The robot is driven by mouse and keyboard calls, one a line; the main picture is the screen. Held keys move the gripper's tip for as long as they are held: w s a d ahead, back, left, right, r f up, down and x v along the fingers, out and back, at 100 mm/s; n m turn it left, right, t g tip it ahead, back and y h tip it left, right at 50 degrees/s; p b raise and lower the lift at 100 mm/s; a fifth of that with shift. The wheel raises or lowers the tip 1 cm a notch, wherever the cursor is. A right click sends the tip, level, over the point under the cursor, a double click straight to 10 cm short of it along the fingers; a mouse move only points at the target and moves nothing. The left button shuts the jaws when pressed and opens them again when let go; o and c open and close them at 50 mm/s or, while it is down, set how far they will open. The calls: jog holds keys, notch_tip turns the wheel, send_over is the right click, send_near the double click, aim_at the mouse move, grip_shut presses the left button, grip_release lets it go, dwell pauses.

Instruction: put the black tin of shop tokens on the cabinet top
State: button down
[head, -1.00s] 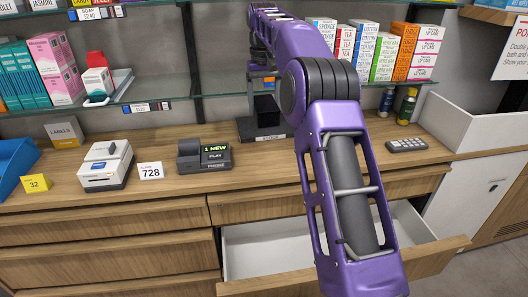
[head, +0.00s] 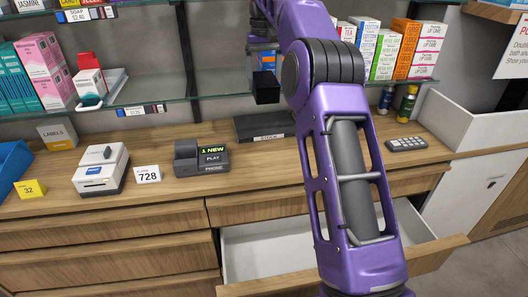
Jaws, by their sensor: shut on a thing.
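My gripper (head: 264,69) is shut on a small black box-shaped tin (head: 266,88) and holds it in the air at the back, at about the height of the lower glass shelf. The tin hangs clear above a flat black box marked STOCK (head: 262,127) on the wooden counter. No label on the tin can be read. At the right stands a white cabinet (head: 468,198) with a lock on its door and a white walled top (head: 455,122). My purple arm covers part of the counter's middle.
A drawer (head: 270,246) stands open below.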

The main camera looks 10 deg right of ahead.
notch_tip(320, 180, down, 24)
jog(key=shift+f, duration=0.15)
dwell(0.3)
jog(key=shift+f, duration=0.1)
jog(key=shift+f, duration=0.15)
grip_release()
notch_tip(320, 180, up, 12)
jog(key=shift+r, duration=0.2)
dwell(0.3)
